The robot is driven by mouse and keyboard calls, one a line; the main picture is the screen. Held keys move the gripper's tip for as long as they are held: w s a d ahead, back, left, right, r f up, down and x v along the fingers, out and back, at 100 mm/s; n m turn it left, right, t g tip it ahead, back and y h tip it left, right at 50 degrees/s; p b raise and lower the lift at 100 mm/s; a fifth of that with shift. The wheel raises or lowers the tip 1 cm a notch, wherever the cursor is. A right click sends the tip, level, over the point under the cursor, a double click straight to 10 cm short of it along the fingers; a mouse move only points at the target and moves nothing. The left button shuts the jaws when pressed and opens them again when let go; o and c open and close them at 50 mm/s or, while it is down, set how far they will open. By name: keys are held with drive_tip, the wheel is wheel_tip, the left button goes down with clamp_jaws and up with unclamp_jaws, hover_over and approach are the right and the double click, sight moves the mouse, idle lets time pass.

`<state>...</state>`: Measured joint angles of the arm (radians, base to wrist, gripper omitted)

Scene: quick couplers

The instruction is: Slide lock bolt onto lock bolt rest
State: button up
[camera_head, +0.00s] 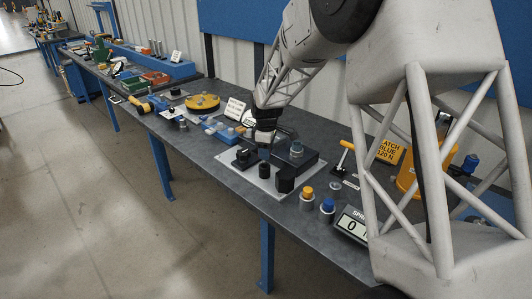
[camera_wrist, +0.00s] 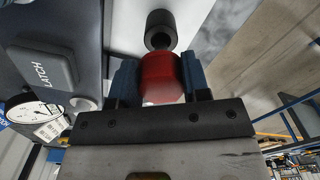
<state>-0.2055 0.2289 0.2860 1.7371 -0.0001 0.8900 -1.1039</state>
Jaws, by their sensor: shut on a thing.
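My gripper (camera_head: 264,150) is low over a light plate (camera_head: 262,180) on the bench. In the wrist view its two blue fingertips (camera_wrist: 160,78) are shut on a red rounded cylinder (camera_wrist: 160,76), probably the head of the lock bolt. Just beyond the red piece is a black cylinder with a round hole (camera_wrist: 160,30), possibly the lock bolt rest. The two are very close or touching; I cannot tell which. In the head view the red piece is hidden by the gripper and the black blocks.
A dark block marked LATCH (camera_wrist: 45,65) is left in the wrist view. Black blocks (camera_head: 285,179) stand on the plate. Yellow-topped (camera_head: 307,193) and blue-topped (camera_head: 327,205) cylinders and a display (camera_head: 353,225) are at the right. A blue fixture (camera_head: 222,130) lies behind left.

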drive_tip(key=shift+r, duration=0.65)
drive_tip(key=shift+r, duration=1.8)
drive_tip(key=w+d+r+m, duration=0.2)
drive_tip(key=w+d+m, duration=0.1)
drive_tip(key=d+m, duration=0.4)
drive_tip(key=w+d+r+m, duration=0.2)
drive_tip(key=w+d+m, duration=0.2)
drive_tip(key=d+m, duration=0.4)
drive_tip(key=shift+d+r, duration=0.3)
drive_tip(key=shift+d, duration=0.4)
